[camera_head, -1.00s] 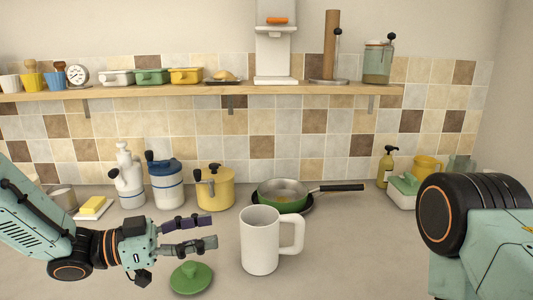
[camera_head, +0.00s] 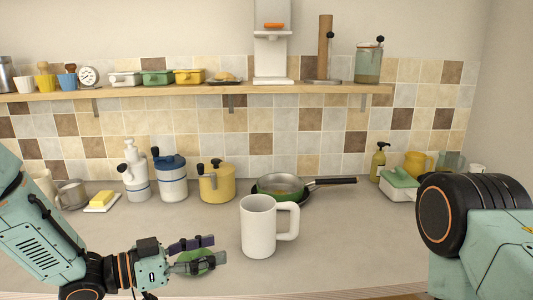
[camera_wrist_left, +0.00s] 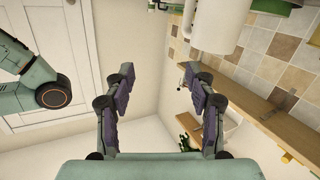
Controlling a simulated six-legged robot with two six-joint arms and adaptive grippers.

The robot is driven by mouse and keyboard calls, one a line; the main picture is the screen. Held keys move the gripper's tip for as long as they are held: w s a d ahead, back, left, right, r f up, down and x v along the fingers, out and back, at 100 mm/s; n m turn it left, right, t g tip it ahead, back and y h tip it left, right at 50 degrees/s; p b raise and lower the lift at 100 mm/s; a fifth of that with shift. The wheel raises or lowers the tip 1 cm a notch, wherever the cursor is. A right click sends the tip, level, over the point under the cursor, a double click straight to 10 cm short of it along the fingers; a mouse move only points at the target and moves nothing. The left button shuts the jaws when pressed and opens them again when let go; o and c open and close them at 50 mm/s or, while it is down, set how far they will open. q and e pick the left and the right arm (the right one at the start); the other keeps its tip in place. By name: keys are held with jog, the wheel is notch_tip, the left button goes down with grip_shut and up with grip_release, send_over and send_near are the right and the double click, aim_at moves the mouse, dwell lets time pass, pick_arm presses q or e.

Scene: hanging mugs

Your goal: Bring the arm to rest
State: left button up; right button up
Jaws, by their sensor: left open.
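My left gripper (camera_head: 203,254) is in the lower left of the head view, with its fingers pointing right. It is open and empty. In the left wrist view its two fingers (camera_wrist_left: 163,95) stand apart with nothing between them. A white mug (camera_head: 258,228) stands upright on the counter to the right of the fingers, handle to the right, apart from them. In the left wrist view a white mug-like shape (camera_wrist_left: 217,25) shows at the top. My right gripper is not in view.
The grey counter (camera_head: 340,240) is clear right of the mug. A pan (camera_head: 281,186), yellow pot (camera_head: 216,184), blue-lidded canister (camera_head: 171,180) and butter dish (camera_head: 102,201) stand behind. A wooden shelf (camera_head: 210,90) with several items runs along the wall.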

pick_arm(q)
jog(key=s+a+f+n+y, duration=0.2)
jog(key=s+f+n+y, duration=0.25)
jog(key=f, duration=0.55)
jog(key=s+a+f+n+y, duration=0.1)
jog(key=s+f+n+y, duration=0.3)
jog(key=f, duration=0.6)
jog(key=s+a+f+n+g+y, duration=0.1)
jog(key=s+a+f+g+y, duration=0.15)
jog(key=s, duration=0.55)
jog(key=s+a+f+n+g+y, duration=0.1)
jog(key=s+a+f+g+y, duration=0.15)
jog(key=s, duration=0.65)
jog(key=s+a+f+n+g+y, duration=0.1)
jog(key=s+a+f+g, duration=0.25)
jog(key=s, duration=0.45)
notch_tip(320, 180, down, 9)
jog(key=b, duration=0.8)
jog(key=shift+s+d+r+b, duration=0.2)
jog(key=shift+s+b, duration=0.15)
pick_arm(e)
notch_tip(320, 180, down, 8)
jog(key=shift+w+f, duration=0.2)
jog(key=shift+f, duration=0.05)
pick_arm(q)
jog(key=shift+w+m, duration=0.15)
jog(key=shift+m, duration=0.1)
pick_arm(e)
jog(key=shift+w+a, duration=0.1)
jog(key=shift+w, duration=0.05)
